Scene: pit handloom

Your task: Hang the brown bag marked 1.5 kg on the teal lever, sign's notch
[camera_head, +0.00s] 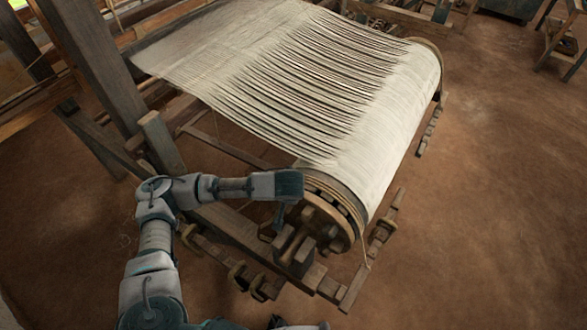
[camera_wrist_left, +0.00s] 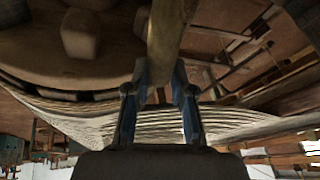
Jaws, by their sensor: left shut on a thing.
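My left gripper (camera_head: 274,226) reaches in from the left to the near end of the warp beam and points down beside its end wheel. In the left wrist view its two blue fingers (camera_wrist_left: 163,78) are shut on a wooden bar (camera_wrist_left: 165,40), which runs up out of the picture. I cannot tell whether this bar is the lever. No brown bag, 1.5 kg mark, sign or notch can be made out in either view. My right gripper is not in view.
The wooden end wheel (camera_head: 322,222) of the warp beam is close to my left gripper. Pale warp threads (camera_head: 385,95) cover the beam. A wooden post (camera_head: 160,143) stands behind my left arm. The brown floor (camera_head: 490,190) at the right is clear.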

